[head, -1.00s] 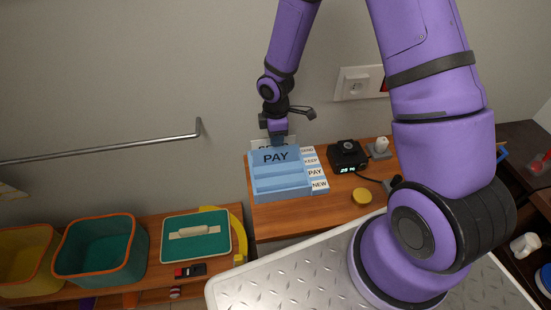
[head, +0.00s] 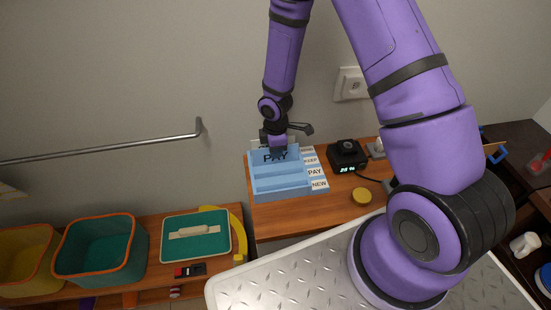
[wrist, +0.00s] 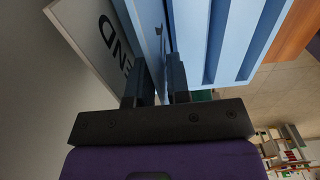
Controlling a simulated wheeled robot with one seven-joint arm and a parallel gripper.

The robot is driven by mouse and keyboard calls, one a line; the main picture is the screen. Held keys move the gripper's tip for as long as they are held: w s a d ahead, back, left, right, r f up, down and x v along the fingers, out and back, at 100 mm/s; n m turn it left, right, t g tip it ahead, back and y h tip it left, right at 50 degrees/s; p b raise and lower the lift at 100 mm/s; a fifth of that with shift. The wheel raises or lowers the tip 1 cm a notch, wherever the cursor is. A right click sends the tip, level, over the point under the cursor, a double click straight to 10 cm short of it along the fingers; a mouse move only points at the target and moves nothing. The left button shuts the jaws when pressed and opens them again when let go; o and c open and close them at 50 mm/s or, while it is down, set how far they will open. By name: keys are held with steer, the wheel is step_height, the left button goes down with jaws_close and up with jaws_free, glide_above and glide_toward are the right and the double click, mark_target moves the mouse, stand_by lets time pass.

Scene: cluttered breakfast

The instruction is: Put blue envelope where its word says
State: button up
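The blue envelope (head: 268,158), marked PAY, stands upright toward the back of a light blue slotted sorter (head: 262,194); I cannot tell exactly which slot holds it. White labels run down the sorter's right side: a partly hidden top one, then KEEP (head: 310,160), PAY (head: 316,172) and NEW (head: 319,184). My gripper (head: 278,149) is at the envelope's top edge and covers part of its word. In the wrist view, the fingers (wrist: 160,85) stand on both sides of the envelope (wrist: 147,30), with little gap. Whether they press on it is unclear.
A white card (wrist: 95,35) stands close behind the envelope. A black clock (head: 347,155) and a yellow round object (head: 361,195) are right of the sorter. A teal bin (head: 100,250) and a teal tray (head: 197,247) sit lower left. A wall rail (head: 110,147) is left.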

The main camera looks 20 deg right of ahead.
jaws_close()
steer(key=shift+r, duration=0.15)
steer(key=shift+r, duration=4.15)
